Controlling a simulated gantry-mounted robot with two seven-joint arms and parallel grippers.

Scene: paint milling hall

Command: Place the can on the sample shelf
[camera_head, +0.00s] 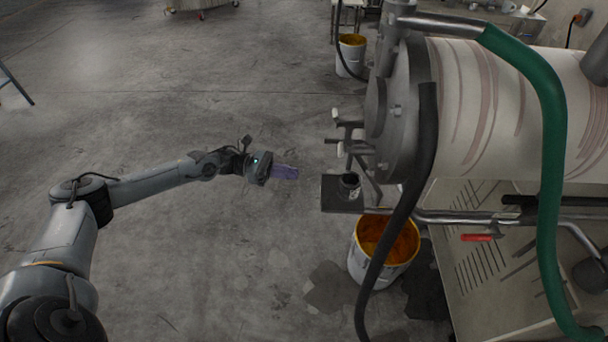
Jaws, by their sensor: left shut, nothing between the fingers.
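A small can (348,188) with a dark open top stands upright on the dark flat plate of the sample shelf (338,205), below the front end of the mill. My left gripper (293,173) is shut and empty, its purplish fingers pointing right towards the can. A gap of bare floor shows between the fingertips and the can. My right gripper is not in view.
A large mill drum (480,100) with a grey end flange, a black hose (411,200) and a green hose (550,110) fill the right. A bucket of orange paint (388,245) stands under the shelf. Another bucket (351,55) stands behind. The floor at left is clear.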

